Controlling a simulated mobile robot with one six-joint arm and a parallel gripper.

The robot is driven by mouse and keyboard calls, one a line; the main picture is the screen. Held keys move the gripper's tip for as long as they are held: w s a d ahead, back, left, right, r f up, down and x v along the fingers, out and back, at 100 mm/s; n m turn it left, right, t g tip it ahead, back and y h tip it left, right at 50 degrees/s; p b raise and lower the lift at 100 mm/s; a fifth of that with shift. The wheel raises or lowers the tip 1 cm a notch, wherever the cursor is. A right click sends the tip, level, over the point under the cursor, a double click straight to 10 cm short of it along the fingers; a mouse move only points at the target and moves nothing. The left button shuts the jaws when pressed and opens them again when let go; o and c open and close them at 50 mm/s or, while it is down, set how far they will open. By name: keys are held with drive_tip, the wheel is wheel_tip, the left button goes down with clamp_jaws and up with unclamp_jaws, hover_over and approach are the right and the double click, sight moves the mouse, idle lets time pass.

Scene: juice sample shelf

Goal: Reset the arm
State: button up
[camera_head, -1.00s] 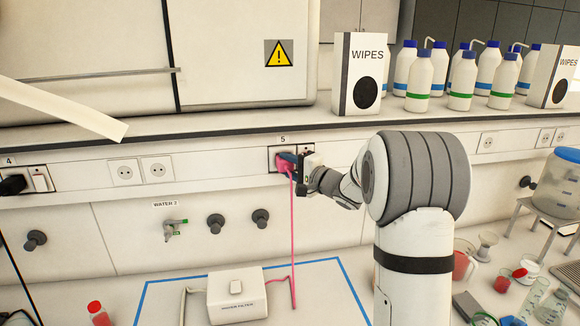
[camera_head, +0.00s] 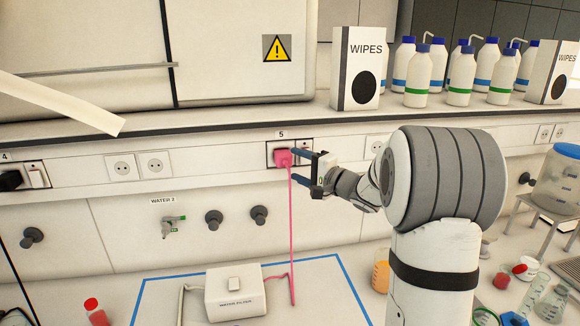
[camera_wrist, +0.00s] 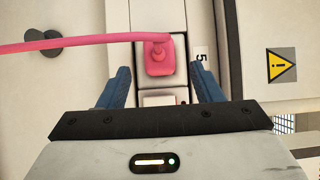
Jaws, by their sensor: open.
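My gripper (camera_head: 301,168) is open, with its two blue fingers apart and pointing at the wall panel. A pink plug (camera_head: 283,158) sits in the socket marked 5, just beyond the fingertips. In the wrist view, the pink plug (camera_wrist: 158,57) is ahead of the gap between the blue fingers (camera_wrist: 162,84), and nothing is held. The plug's pink cable (camera_head: 292,230) hangs down to the bench by the white water filter box (camera_head: 235,295). A switch beside the plug is partly behind my gripper.
A shelf above carries a wipes box (camera_head: 356,68) and several white bottles (camera_head: 419,76). Knobs (camera_head: 259,215) and a water tap (camera_head: 172,227) stick out of the wall below. Beakers and a clear tank (camera_head: 556,183) stand at the right.

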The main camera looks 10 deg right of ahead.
drive_tip(key=s+d+f+n+g+h+b, duration=0.2)
drive_tip(key=s+f+h, duration=0.3)
drive_tip(key=s, duration=0.4)
drive_tip(key=s+d+f+n+g+h+b, duration=0.2)
drive_tip(key=s+h+b, duration=0.1)
drive_tip(key=s+h, duration=0.45)
drive_tip(key=s+a+f+n+g, duration=0.2)
drive_tip(key=s+f, duration=0.1)
drive_tip(key=s, duration=0.4)
drive_tip(key=s+a+f+n+g+y+b, duration=0.1)
drive_tip(key=s+a+f+n+g, duration=0.1)
drive_tip(key=s, duration=0.5)
drive_tip(key=s+a+f+n+g+y, duration=0.1)
drive_tip(key=s+a+f+n+g, duration=0.2)
drive_tip(key=s+f, duration=0.2)
drive_tip(key=shift+s+g+b, duration=0.3)
drive_tip(key=shift+s, duration=0.95)
drive_tip(key=shift+y, duration=0.25)
